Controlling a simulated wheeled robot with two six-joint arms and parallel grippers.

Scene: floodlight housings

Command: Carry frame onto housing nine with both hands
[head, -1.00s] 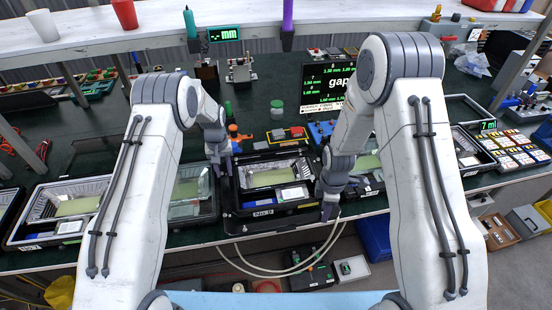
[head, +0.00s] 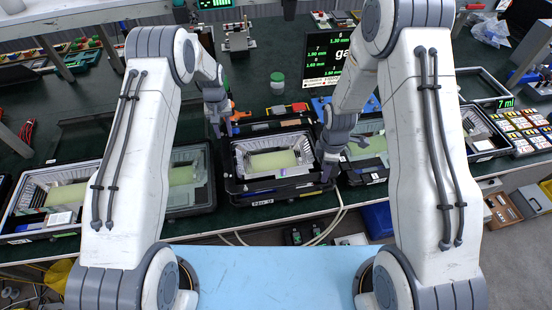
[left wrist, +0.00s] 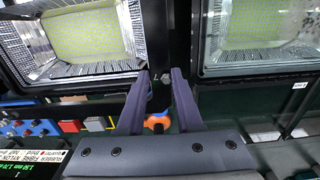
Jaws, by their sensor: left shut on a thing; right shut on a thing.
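Housing nine (head: 262,203) stands mid-bench in the head view, a black box with a silver reflector and a yellow-green panel. The black frame (head: 285,190) appears as a dark rim around the reflector. I cannot tell whether it rests on the housing or hangs just above it. My left gripper (head: 222,130) is shut on the frame's left side, toward the back. My right gripper (head: 328,174) is shut on its right side, toward the front. In the left wrist view my left fingers (left wrist: 162,75) stand either side of a dark edge; the exact contact is unclear.
Neighbouring housings stand close on the left (head: 188,180) and right (head: 370,150). Behind are a green-lidded jar (head: 277,82), a blue bin (head: 378,218) in front below the bench, and a gap display (head: 330,60). Trays of coloured parts (head: 520,125) lie at the far right.

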